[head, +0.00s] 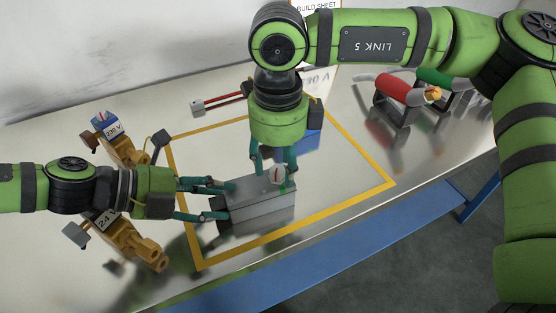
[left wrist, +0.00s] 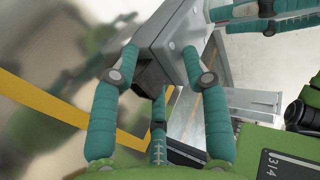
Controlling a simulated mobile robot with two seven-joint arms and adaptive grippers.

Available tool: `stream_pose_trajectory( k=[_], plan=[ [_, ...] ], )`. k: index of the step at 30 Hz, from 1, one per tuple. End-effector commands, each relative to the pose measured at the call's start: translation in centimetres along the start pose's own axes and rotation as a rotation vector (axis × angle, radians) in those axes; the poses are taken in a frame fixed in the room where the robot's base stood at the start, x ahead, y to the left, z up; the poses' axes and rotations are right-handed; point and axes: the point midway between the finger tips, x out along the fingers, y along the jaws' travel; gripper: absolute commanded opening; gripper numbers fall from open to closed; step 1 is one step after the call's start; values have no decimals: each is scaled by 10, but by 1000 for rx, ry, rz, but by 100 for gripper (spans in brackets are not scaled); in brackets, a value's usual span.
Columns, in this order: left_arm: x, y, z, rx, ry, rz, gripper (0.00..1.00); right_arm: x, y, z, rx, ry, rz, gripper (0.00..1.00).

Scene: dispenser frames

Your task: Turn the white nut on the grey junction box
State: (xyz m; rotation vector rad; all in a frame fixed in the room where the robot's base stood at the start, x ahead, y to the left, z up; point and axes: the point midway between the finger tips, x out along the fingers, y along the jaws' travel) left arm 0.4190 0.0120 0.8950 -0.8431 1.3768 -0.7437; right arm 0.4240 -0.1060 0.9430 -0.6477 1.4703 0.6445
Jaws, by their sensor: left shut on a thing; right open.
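The grey junction box (head: 262,208) stands inside the yellow outline on the table. The white nut (head: 277,175), with a red mark, sits on its top. My left gripper (head: 222,203) is shut on the left end of the box; the left wrist view also shows its teal fingers on the box (left wrist: 178,32). My right gripper (head: 273,172) points down from above, open, with its fingers on either side of the nut. I cannot tell whether they touch it. Its fingers partly show at the top right of the left wrist view, where the nut is not visible.
A blue block (head: 307,141) stands behind my right gripper. Ochre devices labelled 230 V (head: 124,150) and 24 V (head: 130,235) stand at the left. Red (head: 386,88) and green (head: 440,78) rolls sit at the back right. The outline's front right part is clear.

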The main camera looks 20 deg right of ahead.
Motion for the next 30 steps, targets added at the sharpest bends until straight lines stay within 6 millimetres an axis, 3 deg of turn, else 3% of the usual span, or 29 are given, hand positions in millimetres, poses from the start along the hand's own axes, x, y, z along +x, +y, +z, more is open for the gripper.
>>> stream_pose_trajectory(
  k=[1, 6, 7, 10, 11, 22, 30],
  plan=[
    [3, 8, -5, -7, 12, 11, 5, 2, 0, 0, 0, 0, 0, 50],
    [3, 8, -5, -7, 12, 11, 5, 2, 0, 0, 0, 0, 0, 50],
    [3, 8, -5, -7, 12, 11, 5, 2, 0, 0, 0, 0, 0, 46],
    [3, 8, -5, -8, 12, 11, 5, 1, 0, 0, 0, 0, 0, 6],
    [3, 8, -5, -8, 12, 11, 5, 1, 0, 0, 0, 0, 0, 0],
    [2, 8, -4, -9, 9, 11, 5, 2, 0, -1, -22, 4, 0, 0],
    [2, 8, -3, -10, 7, 11, 5, 2, 0, -1, -157, 5, 3, 0]
  ],
)
